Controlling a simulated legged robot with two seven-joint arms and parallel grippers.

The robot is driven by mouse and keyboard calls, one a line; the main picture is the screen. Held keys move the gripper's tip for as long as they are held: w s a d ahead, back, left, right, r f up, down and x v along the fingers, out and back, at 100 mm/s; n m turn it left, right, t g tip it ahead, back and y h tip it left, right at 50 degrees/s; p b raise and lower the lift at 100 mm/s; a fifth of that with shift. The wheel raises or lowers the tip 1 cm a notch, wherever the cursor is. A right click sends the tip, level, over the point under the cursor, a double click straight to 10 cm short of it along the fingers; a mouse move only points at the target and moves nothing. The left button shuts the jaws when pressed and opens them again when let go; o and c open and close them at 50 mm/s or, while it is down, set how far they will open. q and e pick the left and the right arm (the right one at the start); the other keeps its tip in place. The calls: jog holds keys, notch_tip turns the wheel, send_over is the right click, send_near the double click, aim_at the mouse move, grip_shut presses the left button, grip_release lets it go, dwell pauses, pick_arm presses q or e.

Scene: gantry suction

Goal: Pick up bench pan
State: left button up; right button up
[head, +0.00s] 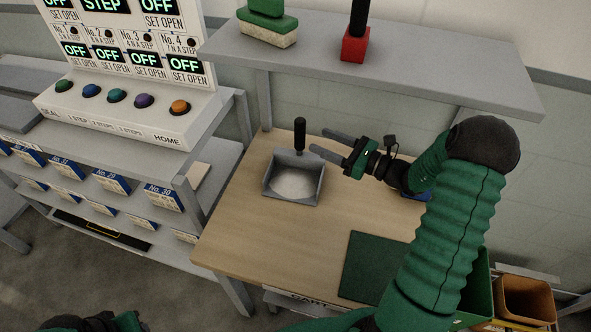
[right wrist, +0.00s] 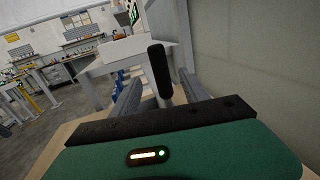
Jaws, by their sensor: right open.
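The bench pan (head: 274,188) is a grey scoop-like pan with pale material in it, standing on the wooden bench. Its black upright handle (head: 300,135) rises at the pan's back edge. My right gripper (head: 317,141) is open just right of the handle, its fingers pointing left toward it. In the right wrist view the handle (right wrist: 158,70) stands upright ahead, in line with the gap between the open fingers (right wrist: 160,92). I see no contact. A green and black part of my left arm shows at the bottom left of the head view; its fingers do not show.
A grey shelf (head: 430,70) overhangs the bench's back, holding a green brush (head: 268,27) and a red block with a black handle (head: 355,45). A green mat (head: 368,265) lies at the front right. A button panel (head: 125,105) stands left. Bare wooden bench (head: 240,235) lies around the pan.

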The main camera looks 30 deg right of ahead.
aim_at(301, 133)
jog(key=x, duration=0.8)
jog(key=shift+d+f+b, duration=0.1)
jog(key=shift+f+b, duration=0.2)
jog(key=shift+f, duration=0.05)
jog(key=shift+s, duration=0.15)
jog(key=shift+c, duration=1.4)
jog(key=shift+r, duration=0.1)
grip_shut()
